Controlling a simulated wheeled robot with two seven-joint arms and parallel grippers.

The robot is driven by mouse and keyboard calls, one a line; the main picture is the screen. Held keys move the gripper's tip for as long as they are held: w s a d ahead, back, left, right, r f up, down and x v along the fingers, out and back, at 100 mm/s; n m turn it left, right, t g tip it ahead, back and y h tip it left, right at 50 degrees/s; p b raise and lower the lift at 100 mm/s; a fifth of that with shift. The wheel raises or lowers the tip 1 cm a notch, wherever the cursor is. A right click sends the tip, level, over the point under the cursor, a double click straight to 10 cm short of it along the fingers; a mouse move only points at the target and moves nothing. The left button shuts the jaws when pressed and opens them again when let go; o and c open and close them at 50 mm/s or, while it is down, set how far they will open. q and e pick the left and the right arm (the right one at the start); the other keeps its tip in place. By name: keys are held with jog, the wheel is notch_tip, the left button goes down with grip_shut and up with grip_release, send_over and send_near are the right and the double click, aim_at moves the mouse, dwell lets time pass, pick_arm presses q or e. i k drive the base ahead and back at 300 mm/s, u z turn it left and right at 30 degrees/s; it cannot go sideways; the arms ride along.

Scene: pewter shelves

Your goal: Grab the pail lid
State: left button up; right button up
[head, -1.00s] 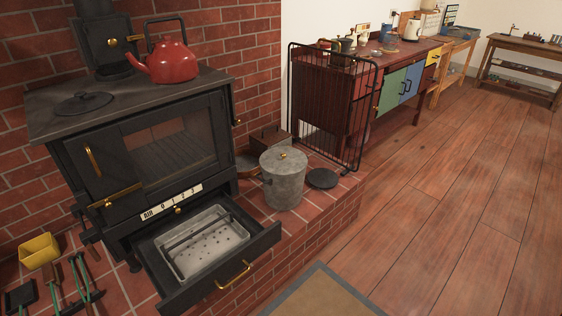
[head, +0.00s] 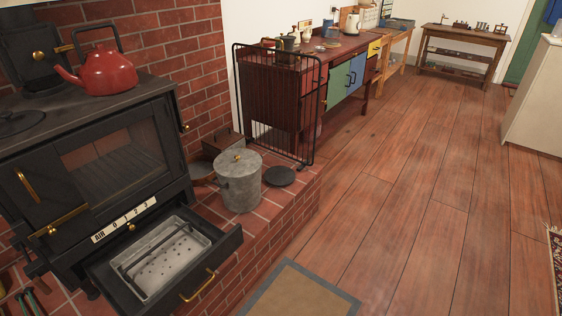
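The pail lid (head: 238,160) is a round grey metal disc with a small brass knob. It sits on top of the grey metal pail (head: 240,191), which stands upright on the brick hearth to the right of the stove. Neither of my grippers shows in the head view.
The black stove (head: 104,165) has its lower drawer (head: 204,281) pulled out, with a perforated tray inside, left of the pail. A black round disc (head: 279,176) lies right of the pail. A black wire guard (head: 283,107) stands behind.

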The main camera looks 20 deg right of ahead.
aim_at(237, 163)
jog(key=z, duration=1.45)
jog(key=i, duration=3)
jog(key=u, duration=2.05)
